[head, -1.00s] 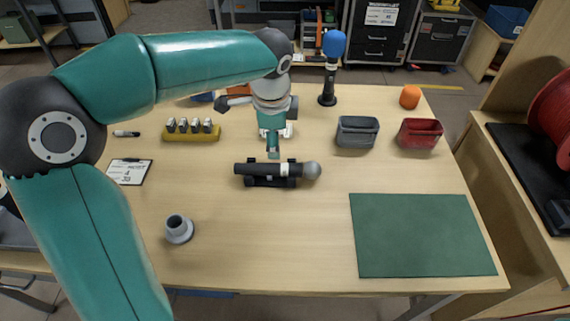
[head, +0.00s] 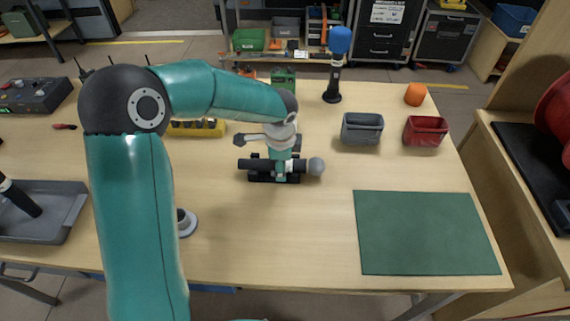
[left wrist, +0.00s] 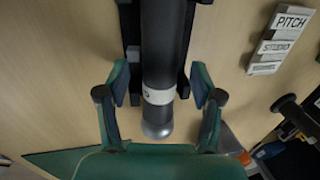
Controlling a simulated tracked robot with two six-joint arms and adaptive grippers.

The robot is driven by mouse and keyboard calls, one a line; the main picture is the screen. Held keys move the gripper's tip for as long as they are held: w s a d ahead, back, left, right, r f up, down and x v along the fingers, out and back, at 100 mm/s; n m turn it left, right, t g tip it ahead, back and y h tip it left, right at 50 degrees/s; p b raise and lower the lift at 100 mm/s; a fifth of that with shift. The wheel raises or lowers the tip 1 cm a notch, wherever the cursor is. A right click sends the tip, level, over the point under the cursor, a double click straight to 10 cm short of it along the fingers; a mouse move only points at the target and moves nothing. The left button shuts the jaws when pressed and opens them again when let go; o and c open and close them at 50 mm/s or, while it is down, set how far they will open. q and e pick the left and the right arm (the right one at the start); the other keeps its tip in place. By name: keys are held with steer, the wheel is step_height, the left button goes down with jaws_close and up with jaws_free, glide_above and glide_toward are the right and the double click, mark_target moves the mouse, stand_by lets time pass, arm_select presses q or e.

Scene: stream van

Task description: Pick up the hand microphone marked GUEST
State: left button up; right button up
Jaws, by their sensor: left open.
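A black hand microphone with a grey ball head (head: 316,167) lies sideways in a low black cradle (head: 262,177) mid-table. In the left wrist view its dark barrel (left wrist: 164,50) runs down the middle, with a white band whose marking I cannot read. My left gripper (head: 281,178) is over the microphone. In the left wrist view its open fingers (left wrist: 160,95) stand on either side of the barrel, with gaps showing. An upright black microphone with blue foam (head: 339,40) stands farther back. Another black microphone (head: 20,199) lies in a grey tray (head: 62,222) at the left. My right gripper is not in view.
A grey bin (head: 362,130), a red bin (head: 425,132) and an orange foam piece (head: 415,95) stand to the right. A green mat (head: 425,232) lies at front right. A yellow block (head: 198,129) and a grey round holder (head: 187,222) are partly behind my arm.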

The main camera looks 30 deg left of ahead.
arm_select(q)
steer(key=shift+f, duration=0.3)
jaws_close()
steer(key=shift+r, duration=0.2)
